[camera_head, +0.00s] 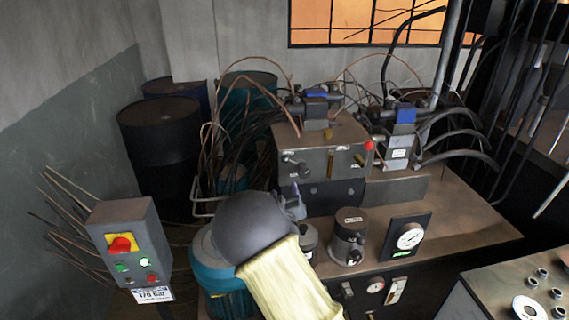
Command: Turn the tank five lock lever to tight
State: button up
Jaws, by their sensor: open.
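A brown metal control box (312,142) stands on the bench in the middle. Its front carries small white labels, a dark knob-like handle (298,168) at the left and a brass lever (331,161) standing upright near the middle. A red knob (369,145) sits at its right edge. The labels are too small to read, so I cannot tell which part is the tank five lock lever. My gripper (294,204) shows in part just below the box, in front of the bench's dark block, open and with nothing seen in it. My arm's dark round joint hides part of it.
A dark pot-like fitting (348,237) and a pressure gauge (409,236) stand on the bench top (460,215) at the right. A grey switch box (128,245) with a red knob stands at the left. Drums (160,140) and loose cables fill the back.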

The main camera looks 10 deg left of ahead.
jog(key=p, duration=0.3)
send_near(285, 161)
jog(key=w, duration=0.4)
jog(key=shift+w, duration=0.1)
jog(key=shift+w+a+p, duration=0.2)
jog(key=shift+w+p, duration=0.15)
jog(key=shift+w, duration=0.8)
jog(key=shift+w+a+p, duration=0.25)
jog(key=shift+w+p, duration=0.1)
jog(key=shift+w, duration=0.85)
grip_shut()
